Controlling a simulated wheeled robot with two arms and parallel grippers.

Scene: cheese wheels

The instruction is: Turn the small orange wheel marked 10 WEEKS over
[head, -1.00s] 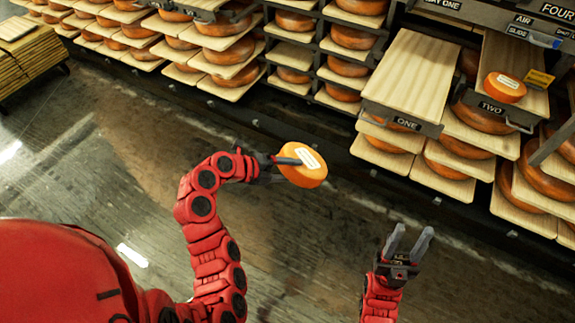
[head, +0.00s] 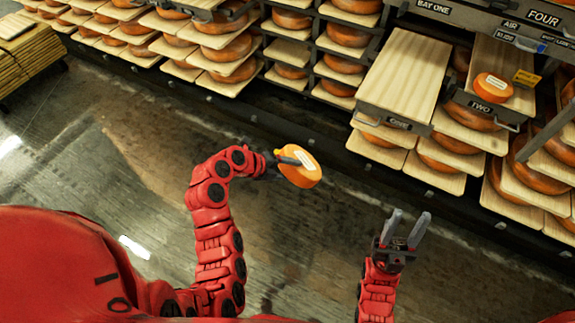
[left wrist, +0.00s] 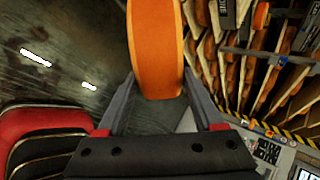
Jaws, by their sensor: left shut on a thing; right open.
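A small orange cheese wheel (head: 302,168) with a white label is held up in the air over the floor. Its label text is too small to read. My left gripper (head: 287,160) is shut on it, one finger across the labelled face. In the left wrist view the orange wheel (left wrist: 157,50) stands edge-on between the two fingers (left wrist: 160,95). Another small orange wheel (head: 493,87) with a white label lies on the board marked TWO (head: 510,60). My right gripper (head: 406,230) is open and empty, below and right of the held wheel.
The pulled-out board marked ONE (head: 402,75) is bare. Racks of large cheese wheels (head: 222,48) line the back. Stacked boards (head: 30,60) stand at the far left. The floor between me and the racks is clear.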

